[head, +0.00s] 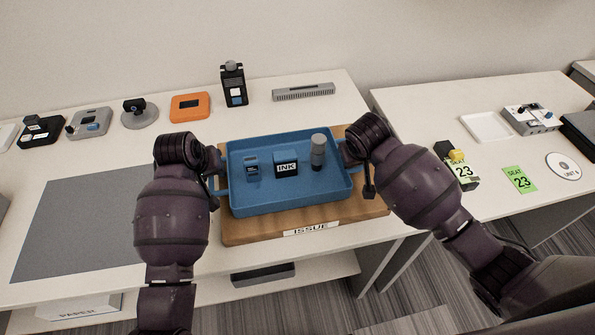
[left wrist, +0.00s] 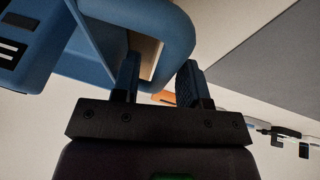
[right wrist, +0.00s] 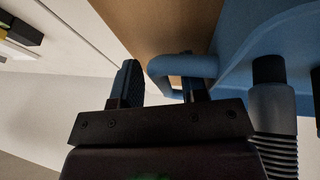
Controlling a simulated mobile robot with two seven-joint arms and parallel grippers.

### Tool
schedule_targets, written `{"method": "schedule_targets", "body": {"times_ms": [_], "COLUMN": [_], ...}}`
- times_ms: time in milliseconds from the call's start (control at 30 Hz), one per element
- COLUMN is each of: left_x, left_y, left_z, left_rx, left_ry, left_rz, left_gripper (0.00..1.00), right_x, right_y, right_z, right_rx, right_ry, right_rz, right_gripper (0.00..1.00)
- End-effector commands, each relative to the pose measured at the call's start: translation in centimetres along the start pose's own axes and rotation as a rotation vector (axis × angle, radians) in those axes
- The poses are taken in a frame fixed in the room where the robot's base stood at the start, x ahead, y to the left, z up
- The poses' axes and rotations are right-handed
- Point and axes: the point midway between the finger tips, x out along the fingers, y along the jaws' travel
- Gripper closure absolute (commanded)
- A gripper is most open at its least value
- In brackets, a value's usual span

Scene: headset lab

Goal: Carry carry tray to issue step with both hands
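The blue carry tray (head: 290,205) sits on the wooden issue step (head: 262,233), which bears an "ISSUE" label. In the tray are a small blue device (head: 252,167), an ink box (head: 287,165) and a grey cylinder (head: 318,152). My left gripper (left wrist: 158,75) has its fingers on either side of the tray's left handle (left wrist: 178,35), with a gap showing beside the bar. My right gripper (right wrist: 162,82) is likewise around the right handle (right wrist: 185,64), its outer finger apart from it. In the head view my arms partly hide both handles.
A grey mat (head: 85,225) lies on the table to the left. Several devices, including an orange one (head: 190,106) and a black one (head: 233,85), line the back. The right table (head: 430,105) holds a white tray (head: 486,127), a green card (head: 520,180) and a disc (head: 563,166).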

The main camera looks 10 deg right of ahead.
Motion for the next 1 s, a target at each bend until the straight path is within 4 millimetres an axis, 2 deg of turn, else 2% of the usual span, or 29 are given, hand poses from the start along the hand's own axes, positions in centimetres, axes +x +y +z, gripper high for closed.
{"method": "schedule_targets", "body": {"times_ms": [367, 467, 800, 1000], "left_x": [-0.5, -1.6, -8.1, -10.8], "left_y": [0.1, 0.1, 0.1, 0.1], "left_z": [0.0, 0.0, -0.1, -0.1], "left_rx": [0.000, 0.000, 0.001, 0.001], "left_ry": [0.001, 0.002, 0.004, 0.003], "left_rz": [0.001, 0.001, 0.002, 0.002], "left_gripper": [0.60, 0.60, 0.60, 0.60], "right_x": [0.0, 0.0, 0.0, 0.0], "right_y": [-0.1, -0.1, -0.1, -0.1], "right_z": [0.0, 0.0, 0.0, 0.0], "right_rx": [-0.001, -0.001, -0.001, -0.001], "right_ry": [0.001, 0.001, 0.001, 0.000], "right_rz": [-0.001, -0.001, -0.002, -0.001], "right_gripper": [0.60, 0.60, 0.60, 0.60]}}
